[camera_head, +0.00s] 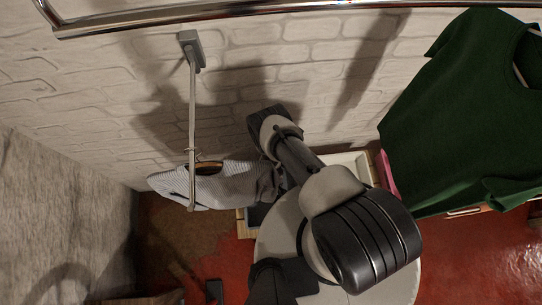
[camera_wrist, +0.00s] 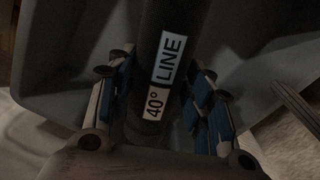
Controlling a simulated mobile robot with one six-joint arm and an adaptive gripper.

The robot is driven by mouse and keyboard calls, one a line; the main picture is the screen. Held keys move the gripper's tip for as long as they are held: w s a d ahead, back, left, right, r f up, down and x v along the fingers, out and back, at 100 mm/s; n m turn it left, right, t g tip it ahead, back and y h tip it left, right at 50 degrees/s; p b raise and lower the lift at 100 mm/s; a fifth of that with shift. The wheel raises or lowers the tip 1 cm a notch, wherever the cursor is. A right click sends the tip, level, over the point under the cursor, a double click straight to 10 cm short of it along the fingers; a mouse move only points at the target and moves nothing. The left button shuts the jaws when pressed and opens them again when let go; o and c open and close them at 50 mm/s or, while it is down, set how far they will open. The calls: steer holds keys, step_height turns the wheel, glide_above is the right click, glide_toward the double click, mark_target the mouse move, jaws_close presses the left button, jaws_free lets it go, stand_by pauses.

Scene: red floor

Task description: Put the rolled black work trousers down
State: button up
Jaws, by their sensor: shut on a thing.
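The rolled black work trousers (camera_wrist: 178,22) show in the wrist view as a dark upright roll with a white and pale-blue label reading "40° LINE". My gripper (camera_wrist: 160,72) has its blue-padded fingers on both sides of the roll and is shut on it. In the camera_head view my arm covers the gripper, and I cannot make out the trousers there.
Grey smooth surfaces (camera_wrist: 255,70) surround the roll in the wrist view. In the camera_head view, a striped grey garment (camera_head: 205,185) hangs left of my arm and a green sweater (camera_head: 455,110) hangs right. A metal rail (camera_head: 250,10) crosses the top. A brick wall (camera_head: 330,70) stands behind.

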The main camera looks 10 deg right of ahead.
steer(key=shift+f+b, duration=0.45)
steer(key=shift+b, duration=0.05)
steer(key=o, duration=1.2)
steer(key=shift+o, duration=0.2)
steer(key=shift+r+p, duration=0.6)
steer(key=shift+p, duration=0.15)
step_height(320, 180, up, 12)
steer(key=p, duration=0.2)
steer(key=shift+p, duration=0.4)
